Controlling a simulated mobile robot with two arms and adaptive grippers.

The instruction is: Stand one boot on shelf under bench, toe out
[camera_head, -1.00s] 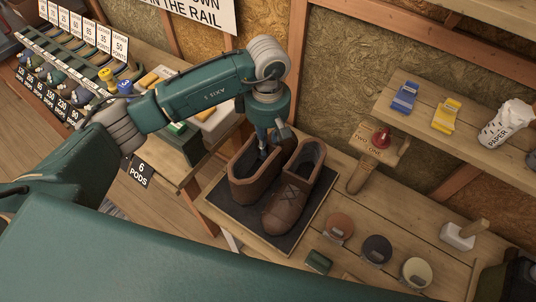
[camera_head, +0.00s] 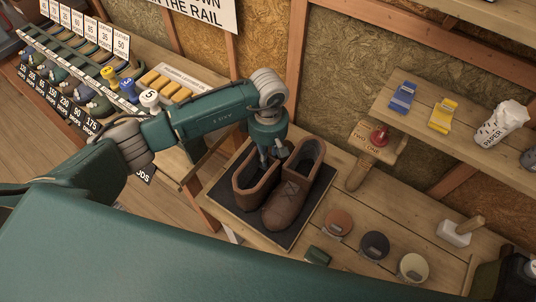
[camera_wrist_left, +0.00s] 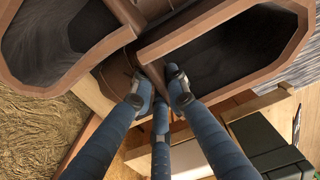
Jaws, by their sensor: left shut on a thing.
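Two brown boots stand side by side on a dark mat (camera_head: 226,205) on the wooden bench (camera_head: 318,238). The right boot (camera_head: 287,204) shows its laced front and its toe toward the camera. No shelf under the bench is clearly visible. My right gripper is out of view.
A wooden boot jack (camera_head: 368,150) lies right of the boots. A wall shelf (camera_head: 422,128) overhangs at the right. A loaded rack (camera_head: 85,75) stands at the left.

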